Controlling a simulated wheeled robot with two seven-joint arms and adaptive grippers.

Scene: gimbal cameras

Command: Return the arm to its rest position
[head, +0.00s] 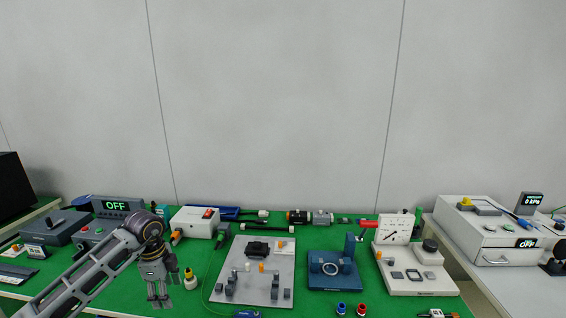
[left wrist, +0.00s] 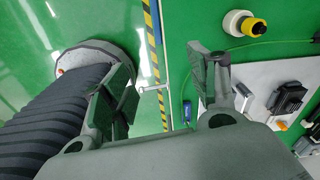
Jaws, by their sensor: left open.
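My left gripper (head: 161,302) hangs over the front left part of the green table, its arm coming in from the lower left. Its two fingers are apart and point down, with nothing between them. In the left wrist view the open fingers of the left gripper (left wrist: 168,92) frame the table's edge and the green floor. A yellow-and-white round part (head: 190,279) stands just right of the gripper; it also shows in the left wrist view (left wrist: 245,24). My right gripper is in neither view.
A light grey board (head: 232,283) with small parts lies right of the gripper. A blue fixture (head: 333,283), a white gauge stand (head: 393,230) and a white power box (head: 196,220) stand on the table (head: 300,300). A display reading OFF (head: 116,205) is at the back left.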

